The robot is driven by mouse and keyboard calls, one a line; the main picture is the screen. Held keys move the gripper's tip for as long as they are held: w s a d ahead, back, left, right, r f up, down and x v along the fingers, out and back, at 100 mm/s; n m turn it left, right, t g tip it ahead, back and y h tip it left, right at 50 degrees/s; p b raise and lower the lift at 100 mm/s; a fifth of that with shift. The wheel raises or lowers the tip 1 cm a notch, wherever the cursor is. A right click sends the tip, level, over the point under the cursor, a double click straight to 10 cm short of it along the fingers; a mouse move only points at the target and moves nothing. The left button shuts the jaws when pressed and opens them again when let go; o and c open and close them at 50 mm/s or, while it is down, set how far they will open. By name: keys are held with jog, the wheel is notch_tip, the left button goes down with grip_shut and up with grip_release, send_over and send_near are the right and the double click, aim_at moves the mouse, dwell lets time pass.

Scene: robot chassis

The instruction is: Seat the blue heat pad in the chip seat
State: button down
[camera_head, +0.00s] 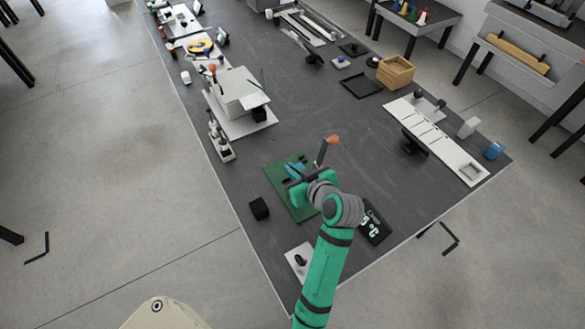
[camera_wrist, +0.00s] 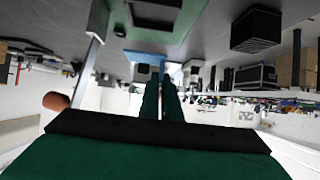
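The blue heat pad (camera_wrist: 144,58) shows at the tips of my gripper's two dark green fingers (camera_wrist: 161,76), which are close together with the pad between them. In the head view the blue pad (camera_head: 294,169) shows just beyond my gripper (camera_head: 296,180), over the green board (camera_head: 301,211). The board also shows at the top of the wrist view (camera_wrist: 160,36), with a dark square (camera_wrist: 155,11) on it that looks like the chip seat. The pad seems a little above the board. My arm hides part of the board.
A black block (camera_head: 259,209) stands left of the board. A dark panel with white markings (camera_head: 374,222) lies right of my arm, and a white plate with a black knob (camera_head: 299,262) is near the front corner. An orange-tipped post (camera_head: 328,148) rises behind my gripper.

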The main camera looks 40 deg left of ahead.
jog(key=shift+d, duration=0.1)
jog(key=shift+s+f, duration=0.1)
jog(key=shift+f, duration=2)
jog(key=shift+s+f, duration=0.1)
jog(key=shift+f, duration=1.1)
jog(key=shift+f, duration=0.3)
jog(key=c, duration=1.9)
grip_release()
